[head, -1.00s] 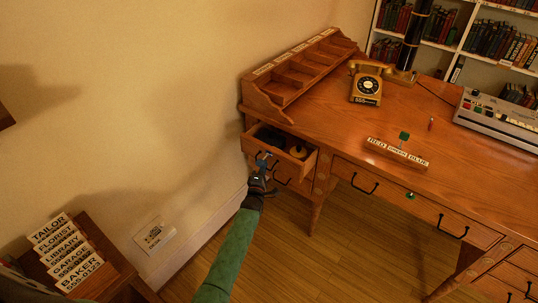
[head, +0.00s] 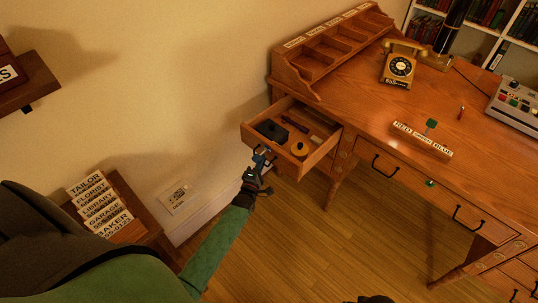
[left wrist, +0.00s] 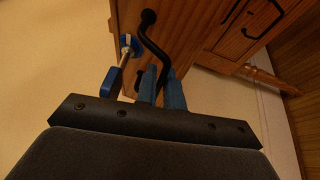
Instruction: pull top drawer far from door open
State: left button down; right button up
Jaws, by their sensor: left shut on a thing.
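The wooden top drawer (head: 323,150) at the desk's left end stands pulled well out, its inside in view. My left gripper (head: 262,158) is at its front, shut on the drawer's black handle. In the left wrist view, the bent black handle (left wrist: 150,38) runs from the drawer front (left wrist: 186,32) down to the blue fingers of my left gripper (left wrist: 150,82). The exact contact is partly hidden by the fingers. In the drawer lie a dark block (head: 271,130), an orange round thing (head: 299,149) and a thin dark stick (head: 294,124). My right gripper is not in view.
A gold telephone (head: 399,66), a colour-word sign (head: 422,140) and a console (head: 516,105) stand on the desk (head: 365,115). A small stand with name cards (head: 98,205) is at lower left. The floor (head: 300,240) before the desk is clear.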

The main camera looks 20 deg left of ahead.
pick_arm(q)
jog(key=shift+s+a, duration=0.2)
jog(key=shift+s, duration=0.5)
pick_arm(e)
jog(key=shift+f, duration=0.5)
pick_arm(q)
jog(key=c, duration=1.5)
grip_release()
jog(key=shift+c, duration=0.2)
